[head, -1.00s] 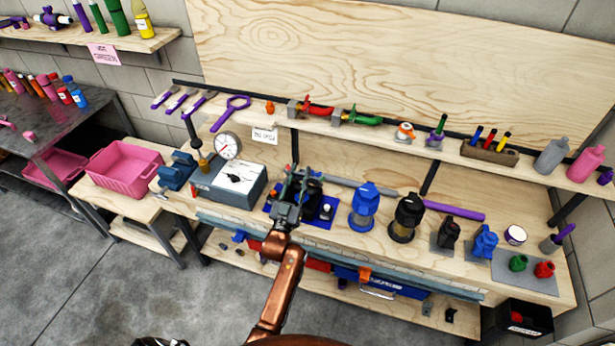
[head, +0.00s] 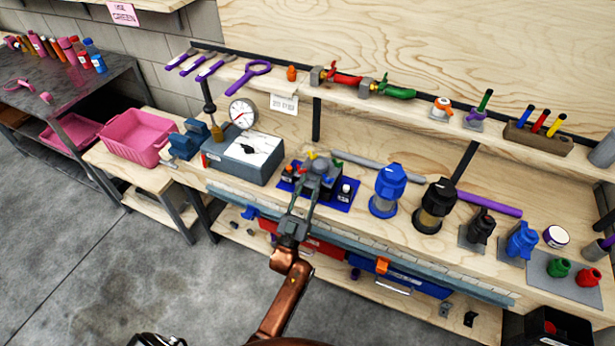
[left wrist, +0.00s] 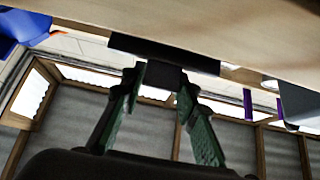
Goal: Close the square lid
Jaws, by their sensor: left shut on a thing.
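A dark grey square lid (head: 318,170) shows above a blue mat (head: 338,200) in the middle of the workbench. Small yellow, red and green parts show around it. My left gripper (head: 307,190) reaches it from the front. In the left wrist view my left gripper (left wrist: 160,85) has its two green fingers on either side of a dark tab below a wide dark edge of the lid (left wrist: 165,50). It is shut on this piece. The fingers and the lid hide what lies beneath, so I cannot tell how far the lid is open. My right gripper is not in view.
A grey box (head: 243,155) with a gauge (head: 242,113) stands left of the mat. A blue filter (head: 388,190) and a black filter (head: 434,206) stand further right. A tool shelf (head: 345,88) runs behind.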

